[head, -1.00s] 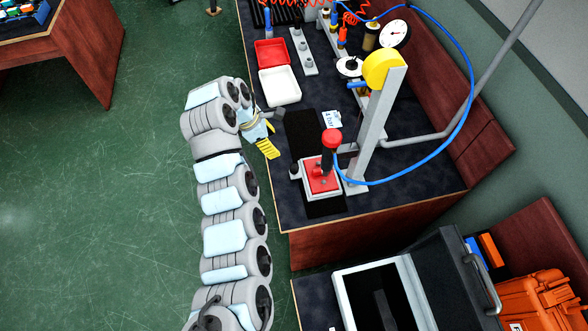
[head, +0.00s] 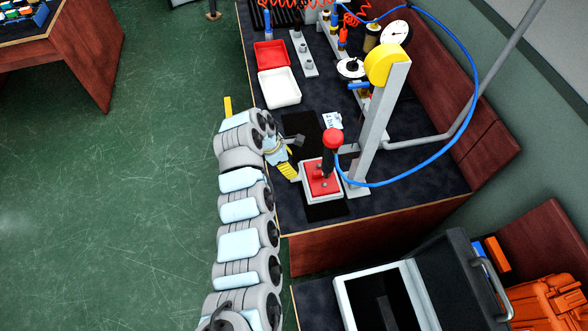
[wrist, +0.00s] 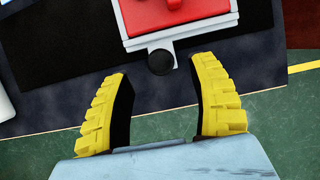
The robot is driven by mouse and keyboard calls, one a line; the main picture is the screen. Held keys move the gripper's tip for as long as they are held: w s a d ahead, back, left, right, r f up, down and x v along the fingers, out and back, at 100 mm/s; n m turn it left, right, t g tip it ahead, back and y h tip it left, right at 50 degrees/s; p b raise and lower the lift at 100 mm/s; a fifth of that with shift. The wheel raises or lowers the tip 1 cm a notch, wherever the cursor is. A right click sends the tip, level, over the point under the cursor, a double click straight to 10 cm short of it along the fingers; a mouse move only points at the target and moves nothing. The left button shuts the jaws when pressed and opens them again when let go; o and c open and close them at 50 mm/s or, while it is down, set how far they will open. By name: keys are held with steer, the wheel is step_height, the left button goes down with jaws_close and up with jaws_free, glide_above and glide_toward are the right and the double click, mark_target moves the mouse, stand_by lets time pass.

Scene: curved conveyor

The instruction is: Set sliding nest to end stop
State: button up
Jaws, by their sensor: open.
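The sliding nest (head: 332,193) is a light grey block with a red insert (head: 319,180), sitting on a black strip (head: 323,211) on the bench. In the wrist view the nest's near edge (wrist: 178,37) shows at the top, with a round black knob (wrist: 161,62) on its near side. My gripper (head: 292,158) is at the bench's left edge, beside the nest. In the wrist view its yellow fingers (wrist: 160,80) are spread wide and empty, with the knob just beyond and between their tips. I cannot make out an end stop for certain.
A grey post (head: 378,130) with a yellow top (head: 385,66) and a red-capped tool (head: 333,138) stand close beside the nest. A white tray (head: 279,88) and a red tray (head: 270,54) lie farther up the bench. A blue hose (head: 472,100) loops to the right.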

steer(key=shift+x, duration=2.1)
jaws_close()
